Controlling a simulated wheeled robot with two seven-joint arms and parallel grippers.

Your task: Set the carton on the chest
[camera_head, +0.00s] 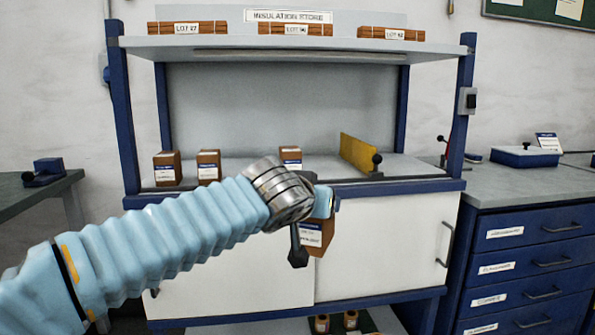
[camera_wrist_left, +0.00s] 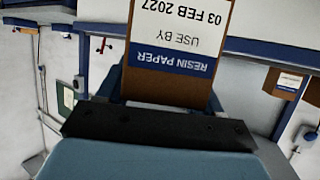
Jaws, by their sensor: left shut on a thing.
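My left gripper (camera_head: 318,212) is shut on a brown carton (camera_head: 319,238) with a white and blue label. It holds the carton in front of the bench's white cupboard doors. In the left wrist view the carton (camera_wrist_left: 172,50) fills the top middle, its label upside down, reading RESIN PAPER, USE BY 03 FEB 2027. The gripper (camera_wrist_left: 160,128) is below it there. A blue chest of drawers (camera_head: 535,222) with a grey top stands at the right, apart from the carton. My right gripper is not in view.
Several similar cartons (camera_head: 208,166) stand on the bench, left of a yellow divider (camera_head: 358,153). A blue lidded box (camera_head: 525,157) and a small sign (camera_head: 547,142) stand at the back of the chest top. The chest top's front part is bare. A blue post (camera_head: 462,110) rises between bench and chest.

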